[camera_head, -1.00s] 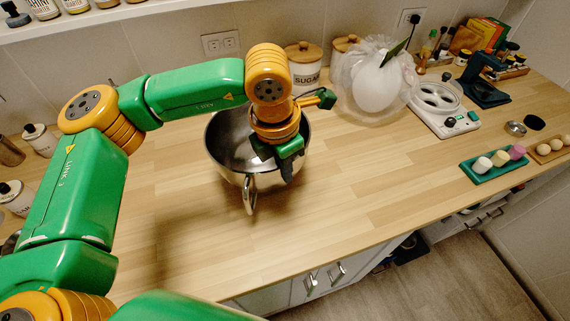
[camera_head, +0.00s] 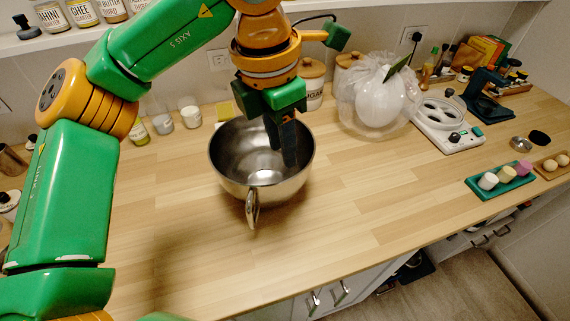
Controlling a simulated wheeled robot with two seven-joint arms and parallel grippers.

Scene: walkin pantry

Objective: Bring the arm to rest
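My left arm comes in from the left and reaches over the wooden counter (camera_head: 370,215). My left gripper (camera_head: 282,150) points down over the steel mixing bowl (camera_head: 262,188), with its dark fingers in front of the bowl's inside. The fingers overlap in this view, so their gap cannot be made out. I see nothing held between them. The bowl stands upright on the counter, its handle (camera_head: 252,208) towards me, and its visible inside looks empty. My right gripper is not in view.
A bagged white round object (camera_head: 378,105) and a white appliance (camera_head: 447,125) stand to the right of the bowl. Jars (camera_head: 190,115) stand behind the bowl. A shelf (camera_head: 55,37) runs above. The front middle counter is clear.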

